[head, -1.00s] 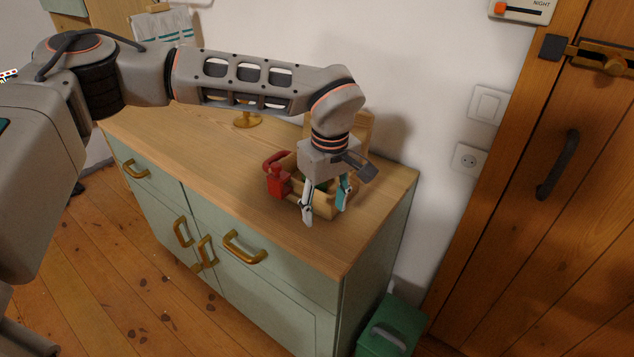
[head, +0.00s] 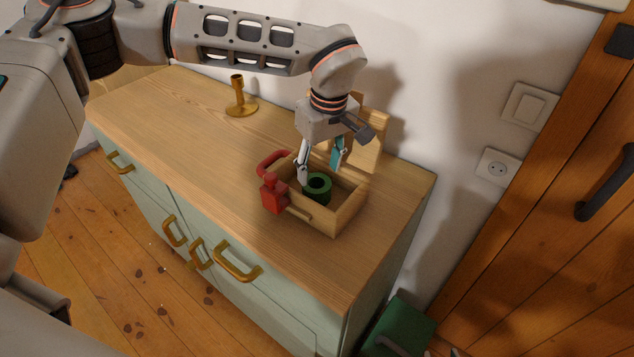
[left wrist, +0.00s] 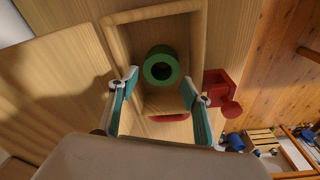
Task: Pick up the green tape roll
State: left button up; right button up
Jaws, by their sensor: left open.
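The green tape roll (head: 317,186) sits inside a small open wooden box (head: 341,214) on the cabinet top. In the left wrist view the roll (left wrist: 161,67) shows its round hole, facing the camera. My left gripper (head: 320,172) is open and empty, pointing down above the box. In the left wrist view its two fingertips (left wrist: 158,90) are spread to either side, with the roll just beyond the gap between them. My right gripper is not in view.
A red object with a looped handle (head: 272,194) stands against the box's left side. A brass candlestick (head: 240,102) stands further back. A wooden board (head: 371,140) is upright behind the box. The cabinet top (head: 180,130) is clear at left.

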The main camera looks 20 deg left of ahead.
aim_at(317, 186)
pick_arm(q)
jog(key=f, duration=0.6)
jog(key=shift+w+a+f, duration=0.2)
jog(key=shift+a+f, duration=0.2)
jog(key=c, duration=0.7)
